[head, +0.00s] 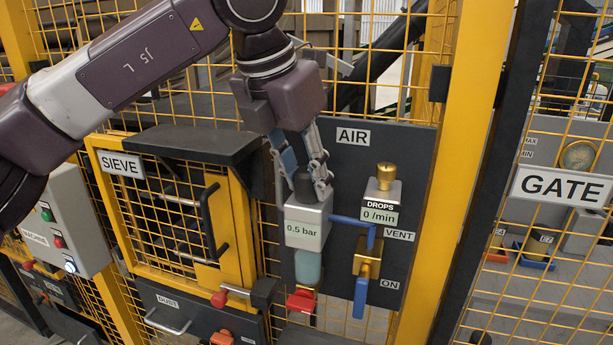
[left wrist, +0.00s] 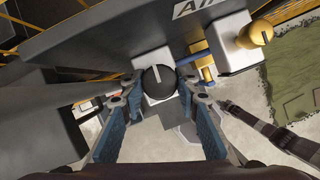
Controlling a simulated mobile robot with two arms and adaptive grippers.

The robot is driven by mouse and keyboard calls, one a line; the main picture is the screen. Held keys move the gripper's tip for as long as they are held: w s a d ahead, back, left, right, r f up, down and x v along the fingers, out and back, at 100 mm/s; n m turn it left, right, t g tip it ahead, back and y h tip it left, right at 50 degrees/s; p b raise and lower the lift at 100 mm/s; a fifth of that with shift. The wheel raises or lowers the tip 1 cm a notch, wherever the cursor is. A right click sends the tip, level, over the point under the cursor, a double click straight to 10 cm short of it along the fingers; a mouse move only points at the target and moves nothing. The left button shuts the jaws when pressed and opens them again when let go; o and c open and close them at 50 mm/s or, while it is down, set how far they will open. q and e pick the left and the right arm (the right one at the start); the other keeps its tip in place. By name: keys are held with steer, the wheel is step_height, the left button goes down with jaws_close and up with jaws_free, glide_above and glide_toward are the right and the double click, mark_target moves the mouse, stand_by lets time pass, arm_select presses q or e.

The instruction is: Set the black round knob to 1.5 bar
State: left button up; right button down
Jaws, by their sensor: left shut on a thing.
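The black round knob (head: 303,183) sits on top of the grey regulator block (head: 308,212) on the AIR panel. The display on the block reads 0.5 bar. My left gripper (head: 308,187) comes down from above and is shut on the knob, one finger on each side. In the left wrist view the knob (left wrist: 158,81) shows from above between the fingertips, with a white line pointing up in the picture.
Right of the regulator are a brass knob (head: 386,171) above a DROPS display reading 0 /min, and a blue-handled valve (head: 361,290) by VENT and ON labels. The SIEVE door (head: 183,220) with its black hood is at the left. Yellow mesh fencing surrounds the panel.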

mark_target(300, 175)
arm_select(q)
steer(key=o, duration=0.9)
steer(key=v, duration=0.5)
steer(key=shift+s+a+r, duration=0.1)
steer(key=shift+s+a, duration=0.25)
steer(key=shift+s, duration=0.05)
steer(key=s+a, duration=0.2)
steer(key=s, duration=0.1)
steer(key=s+a, duration=0.4)
steer(key=s, duration=0.1)
steer(key=shift+s+a, duration=0.25)
steer(key=shift+s, duration=0.15)
